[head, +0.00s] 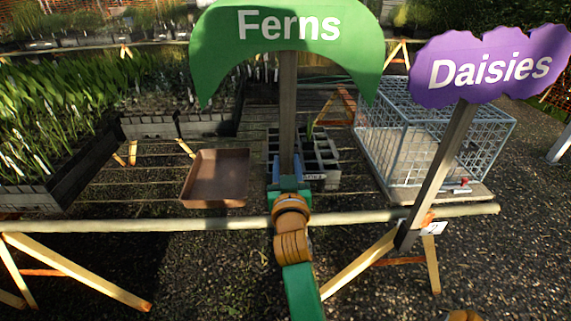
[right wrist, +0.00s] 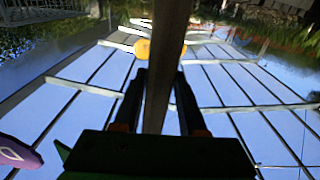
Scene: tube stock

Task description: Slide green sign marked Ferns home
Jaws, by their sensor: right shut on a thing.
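The green Ferns sign (head: 287,27) stands upright at the top middle of the head view, on a grey-brown post (head: 288,110). My right gripper (head: 289,182) is shut on the lower part of this post. In the right wrist view the post (right wrist: 167,70) runs between the two fingers of the gripper (right wrist: 160,105). The post's lower end is hidden behind the gripper and arm in the head view, so I cannot tell whether it touches the rail (head: 150,224). My left gripper is not in view.
A purple Daisies sign (head: 487,67) leans on its post by an orange holder and small white tag (head: 434,229) at the rail's right. Behind the rail are a brown tray (head: 215,178), a grey cell tray (head: 322,160), a wire crate (head: 440,130) and plant trays (head: 60,175).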

